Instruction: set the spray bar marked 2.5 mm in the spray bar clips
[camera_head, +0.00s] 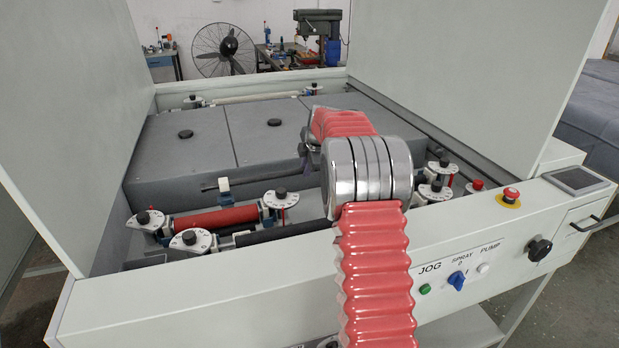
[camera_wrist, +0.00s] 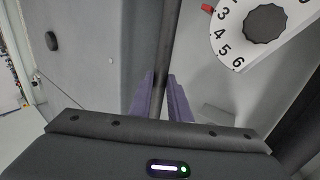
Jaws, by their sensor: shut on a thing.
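A thin dark grey spray bar (camera_head: 255,181) runs left from behind my wrist in the head view. My gripper (camera_head: 306,160) has purple fingers and is shut on the bar. In the wrist view the bar (camera_wrist: 170,45) passes between the fingertips (camera_wrist: 161,98) and runs out of the top of the picture. A white and blue clip (camera_head: 223,188) stands at the bar's left part in the head view; I cannot tell whether the bar sits in it or passes over it. No 2.5 mm mark is readable. My arm hides the bar's right part and any clip there.
A red roller (camera_head: 215,219) and a dark roller (camera_head: 288,232) lie in front, between numbered white dials (camera_head: 190,240). Grey covers (camera_head: 205,143) with black knobs lie behind. A dial (camera_wrist: 262,28) is close at the wrist view's upper right. Tall panels stand at both sides.

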